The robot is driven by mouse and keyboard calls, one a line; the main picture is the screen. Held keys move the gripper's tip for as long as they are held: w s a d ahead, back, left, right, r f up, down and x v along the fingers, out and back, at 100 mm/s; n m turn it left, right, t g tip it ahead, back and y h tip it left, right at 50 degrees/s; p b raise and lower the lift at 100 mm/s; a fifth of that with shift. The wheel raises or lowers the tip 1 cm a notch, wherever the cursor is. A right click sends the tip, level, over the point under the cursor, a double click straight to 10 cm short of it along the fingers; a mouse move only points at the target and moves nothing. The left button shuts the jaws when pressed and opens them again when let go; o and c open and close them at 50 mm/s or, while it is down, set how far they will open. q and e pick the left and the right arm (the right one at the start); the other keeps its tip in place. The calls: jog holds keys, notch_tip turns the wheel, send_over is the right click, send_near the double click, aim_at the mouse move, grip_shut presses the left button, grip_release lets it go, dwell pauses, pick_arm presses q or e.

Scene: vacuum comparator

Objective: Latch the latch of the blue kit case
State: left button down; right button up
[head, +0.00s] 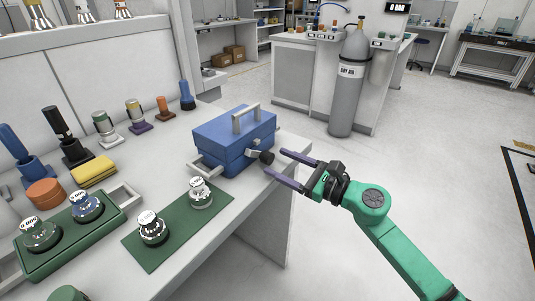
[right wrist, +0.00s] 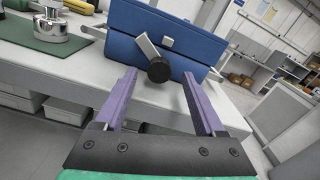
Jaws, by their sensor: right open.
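The blue kit case (head: 232,138) sits on the bench near its right edge, with its lid down and a grey handle on top. Its latch (head: 260,156) is a light metal arm with a black knob, on the side facing my right gripper. In the right wrist view the latch (right wrist: 149,50) slants across the case (right wrist: 185,35), with the black knob (right wrist: 158,69) at its lower end. My right gripper (head: 276,164) is open and empty, its purple fingers pointing at the knob. In the right wrist view the knob appears between the fingers, beyond their tips. My left gripper is out of view.
A green mat (head: 178,229) with two metal weights lies in front of the case. A green tray (head: 72,243) holds more weights. Several coloured handled tools stand along the bench's back. A grey gas cylinder (head: 348,90) stands beyond. The floor right of the bench is clear.

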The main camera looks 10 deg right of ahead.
aim_at(271, 159)
jog(key=x, duration=0.4)
jog(key=shift+w+a+p, duration=0.1)
jog(key=shift+a+p, duration=0.05)
jog(key=shift+p, duration=0.15)
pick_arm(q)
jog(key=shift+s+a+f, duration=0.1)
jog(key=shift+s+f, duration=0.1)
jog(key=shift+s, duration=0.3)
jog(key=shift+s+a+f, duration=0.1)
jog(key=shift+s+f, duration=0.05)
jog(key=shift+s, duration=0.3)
pick_arm(e)
grip_shut()
